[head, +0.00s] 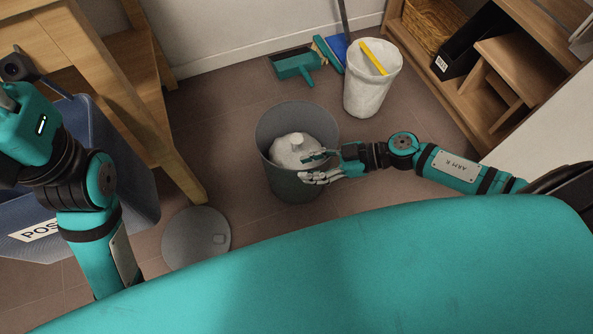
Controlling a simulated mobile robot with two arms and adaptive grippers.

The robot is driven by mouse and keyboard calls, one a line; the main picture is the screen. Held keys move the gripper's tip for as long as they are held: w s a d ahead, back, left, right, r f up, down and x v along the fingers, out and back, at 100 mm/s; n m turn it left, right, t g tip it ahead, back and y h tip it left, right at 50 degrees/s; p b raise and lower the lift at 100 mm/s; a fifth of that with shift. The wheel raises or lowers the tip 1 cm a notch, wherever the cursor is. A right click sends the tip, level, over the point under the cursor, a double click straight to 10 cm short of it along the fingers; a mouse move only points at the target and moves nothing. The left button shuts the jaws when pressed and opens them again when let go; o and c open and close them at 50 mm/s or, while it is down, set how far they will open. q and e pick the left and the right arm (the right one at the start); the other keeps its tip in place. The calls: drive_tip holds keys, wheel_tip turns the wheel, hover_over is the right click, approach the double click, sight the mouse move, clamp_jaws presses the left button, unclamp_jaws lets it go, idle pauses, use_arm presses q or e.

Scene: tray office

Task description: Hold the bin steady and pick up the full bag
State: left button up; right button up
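The grey round bin (290,186) stands open on the floor in the middle of the head view. A pale, full bag (290,147) with a knotted top sits inside it. My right gripper (308,168) reaches in from the right at the bin's near right rim. Its fingers are spread, one over the bag side and one in front of the bin's outer wall. I cannot tell whether they touch the bin or bag. My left arm rises at the left edge; its fingertips are out of view.
A round grey lid (196,240) lies on the floor left of the bin. A white bin (370,95) with a yellow item stands behind right, near a teal dustpan (296,64). A wooden table leg (180,170) and blue crate (130,185) are left; a wooden shelf (510,75) is right.

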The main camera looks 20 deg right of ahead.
sight(297, 169)
drive_tip(key=shift+b+x, duration=0.5)
drive_tip(key=shift+x, duration=1.4)
drive_tip(key=shift+c, duration=0.4)
clamp_jaws()
drive_tip(key=shift+d, duration=0.1)
